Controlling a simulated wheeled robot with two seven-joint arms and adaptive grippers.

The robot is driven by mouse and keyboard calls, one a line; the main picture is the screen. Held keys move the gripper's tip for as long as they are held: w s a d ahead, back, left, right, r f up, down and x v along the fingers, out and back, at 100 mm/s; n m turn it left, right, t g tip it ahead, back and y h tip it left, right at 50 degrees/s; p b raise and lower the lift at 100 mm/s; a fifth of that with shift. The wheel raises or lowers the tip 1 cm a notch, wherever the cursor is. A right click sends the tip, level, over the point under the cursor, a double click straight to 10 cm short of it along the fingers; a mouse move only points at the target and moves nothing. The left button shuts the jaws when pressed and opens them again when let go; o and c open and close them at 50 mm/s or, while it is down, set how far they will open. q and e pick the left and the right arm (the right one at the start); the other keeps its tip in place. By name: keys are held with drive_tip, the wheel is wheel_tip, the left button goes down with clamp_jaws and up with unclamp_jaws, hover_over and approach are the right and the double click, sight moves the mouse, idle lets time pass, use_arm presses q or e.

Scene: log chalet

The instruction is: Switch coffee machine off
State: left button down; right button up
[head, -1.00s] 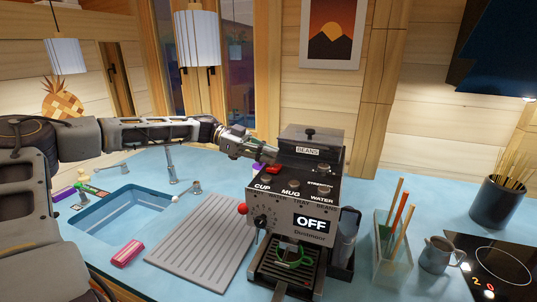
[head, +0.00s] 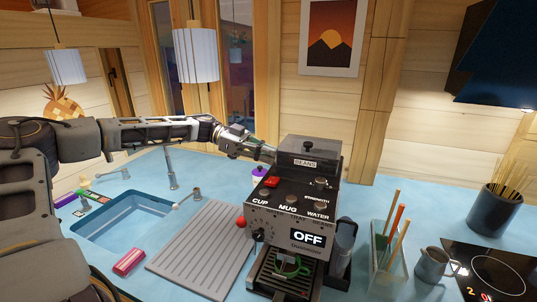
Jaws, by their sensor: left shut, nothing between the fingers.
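The coffee machine (head: 298,218) stands on the blue counter right of the sink, and its front display reads OFF (head: 307,238). A green cup (head: 288,267) sits on the drip tray. My left gripper (head: 268,153) is shut and empty at the back left of the machine, near the bean hopper (head: 307,160); its tips are partly hidden, so I cannot tell if they touch. My right gripper is not in view.
A ribbed draining board (head: 200,262) and a sink (head: 120,222) lie to the left, with a pink sponge (head: 129,261) in front. To the right stand a glass holder with sticks (head: 384,262), a metal jug (head: 433,264) and the hob (head: 490,275).

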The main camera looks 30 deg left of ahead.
use_arm(q)
drive_tip(key=b+v, duration=0.1)
drive_tip(key=v, duration=0.8)
drive_tip(key=shift+w+a+b, duration=0.2)
drive_tip(key=shift+a+b, duration=0.15)
drive_tip(key=shift+a, duration=0.15)
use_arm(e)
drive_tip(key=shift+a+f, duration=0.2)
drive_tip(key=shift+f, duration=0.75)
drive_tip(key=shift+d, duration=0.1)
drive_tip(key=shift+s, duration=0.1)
